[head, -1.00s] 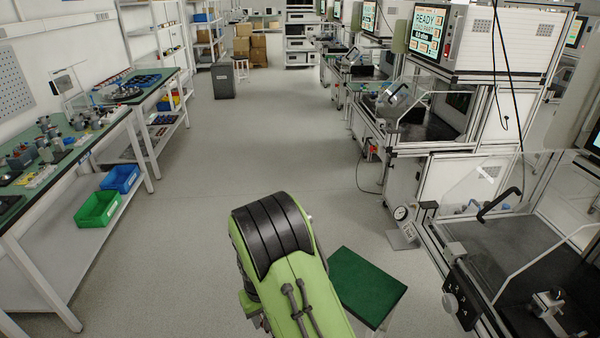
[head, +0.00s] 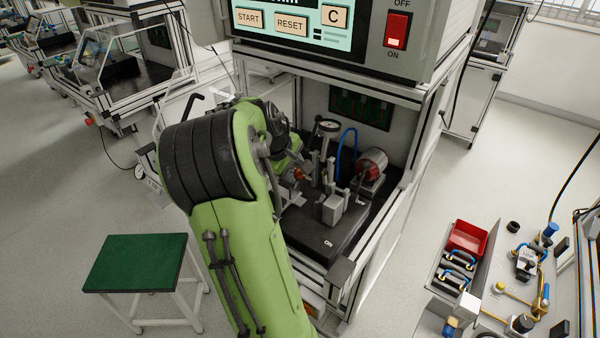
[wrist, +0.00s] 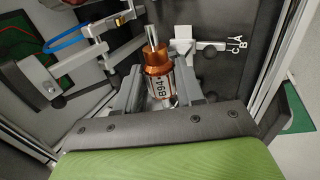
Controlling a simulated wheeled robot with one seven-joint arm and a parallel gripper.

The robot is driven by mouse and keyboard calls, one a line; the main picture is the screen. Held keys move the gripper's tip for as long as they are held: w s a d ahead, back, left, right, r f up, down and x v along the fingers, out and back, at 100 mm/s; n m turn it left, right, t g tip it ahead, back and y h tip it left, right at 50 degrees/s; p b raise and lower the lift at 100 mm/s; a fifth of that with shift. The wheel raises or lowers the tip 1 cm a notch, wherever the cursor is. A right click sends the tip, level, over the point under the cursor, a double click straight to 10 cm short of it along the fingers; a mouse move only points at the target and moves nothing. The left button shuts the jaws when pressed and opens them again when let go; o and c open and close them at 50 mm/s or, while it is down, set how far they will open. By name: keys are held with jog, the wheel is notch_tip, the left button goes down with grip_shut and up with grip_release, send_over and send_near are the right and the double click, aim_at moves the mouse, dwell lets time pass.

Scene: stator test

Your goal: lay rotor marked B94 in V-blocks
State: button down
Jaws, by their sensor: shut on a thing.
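The rotor marked B94 (wrist: 158,68) has copper-coloured windings, a bare metal shaft and a white label with black letters. My gripper (wrist: 158,88) is shut on it, one grey finger on each side, with the shaft pointing away from the wrist. In the head view, the rotor (head: 301,175) is a small orange patch at the end of my arm, inside the test bay. Grey block-like fixtures (head: 333,208) stand on the dark bed to its right. A pale grey block (wrist: 182,45) is close beside the shaft in the wrist view. I cannot tell whether the rotor touches any V-block.
A green-topped stool (head: 136,262) stands left; a bench with a red bin (head: 467,238) stands right.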

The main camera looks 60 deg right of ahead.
aim_at(302, 179)
jog(key=s, duration=0.1)
jog(key=s+d+r, duration=0.1)
jog(key=shift+s+d, duration=0.15)
jog(key=shift+s, duration=0.15)
jog(key=shift+w+f+b, duration=0.1)
jog(key=shift+f+b, duration=2.6)
jog(key=shift+f, duration=0.35)
jog(key=shift+r, duration=0.2)
jog(key=shift+f+b, duration=0.65)
jog(key=shift+f, duration=0.45)
jog(key=shift+f, duration=0.2)
